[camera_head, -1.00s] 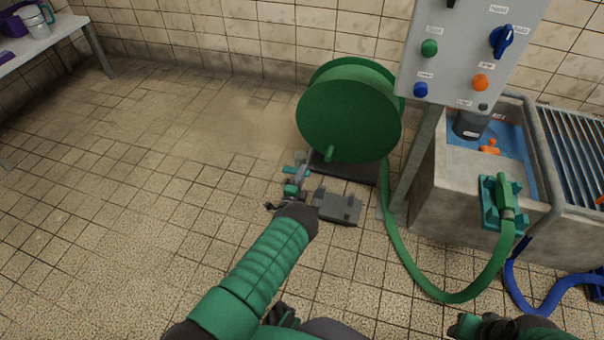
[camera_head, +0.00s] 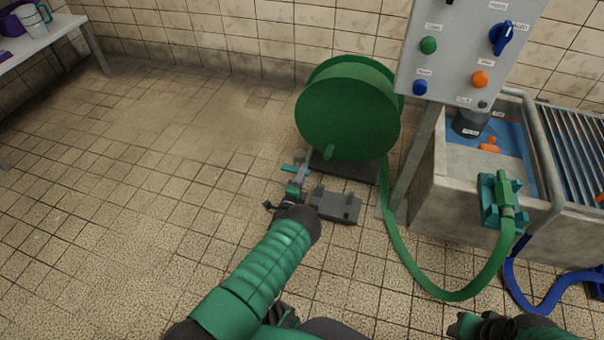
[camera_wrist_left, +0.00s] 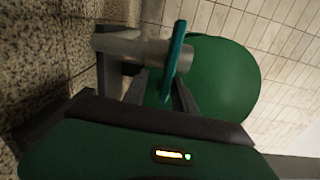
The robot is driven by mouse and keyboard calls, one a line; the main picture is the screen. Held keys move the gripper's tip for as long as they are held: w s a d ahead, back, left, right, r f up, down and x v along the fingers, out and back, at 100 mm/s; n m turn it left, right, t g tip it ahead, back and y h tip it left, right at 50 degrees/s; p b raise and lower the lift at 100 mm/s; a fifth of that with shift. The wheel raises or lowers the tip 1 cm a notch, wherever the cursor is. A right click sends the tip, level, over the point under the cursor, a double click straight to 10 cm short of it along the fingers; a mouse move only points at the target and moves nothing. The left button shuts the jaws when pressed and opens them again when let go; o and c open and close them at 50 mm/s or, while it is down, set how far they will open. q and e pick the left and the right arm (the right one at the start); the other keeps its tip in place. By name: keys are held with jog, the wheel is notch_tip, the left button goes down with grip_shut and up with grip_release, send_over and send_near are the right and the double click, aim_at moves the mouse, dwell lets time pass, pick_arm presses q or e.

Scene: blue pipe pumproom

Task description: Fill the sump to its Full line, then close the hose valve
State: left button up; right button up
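The sump (camera_head: 437,190) is a concrete basin at the right, holding blue water (camera_head: 510,142) with an orange float (camera_head: 490,146). A small label sits near its back wall; I cannot read the level against it. The hose valve (camera_head: 302,168) is a grey pipe piece with a teal lever (camera_head: 289,168), beside the hose reel. My left gripper (camera_head: 293,192) is at the valve. In the left wrist view its fingers (camera_wrist_left: 160,92) are apart, with the teal lever (camera_wrist_left: 177,55) between or just beyond them; contact is unclear. My right gripper (camera_head: 468,325) is partly cut off at the bottom.
The green reel (camera_head: 348,112) stands behind the valve. A green hose (camera_head: 432,288) runs to a nozzle (camera_head: 503,190) in a teal holder on the sump's front. A control panel (camera_head: 460,60) stands above. A blue hose (camera_head: 540,305) lies right. Floor at left is clear.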

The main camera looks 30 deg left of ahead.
pick_arm(q)
jog(key=shift+a+r, duration=0.1)
jog(key=shift+r, duration=0.05)
jog(key=shift+s, duration=0.2)
jog(key=p+v, duration=0.9)
jog(key=v, duration=0.7)
jog(key=shift+s+f+p, duration=0.2)
jog(key=shift+p, duration=0.2)
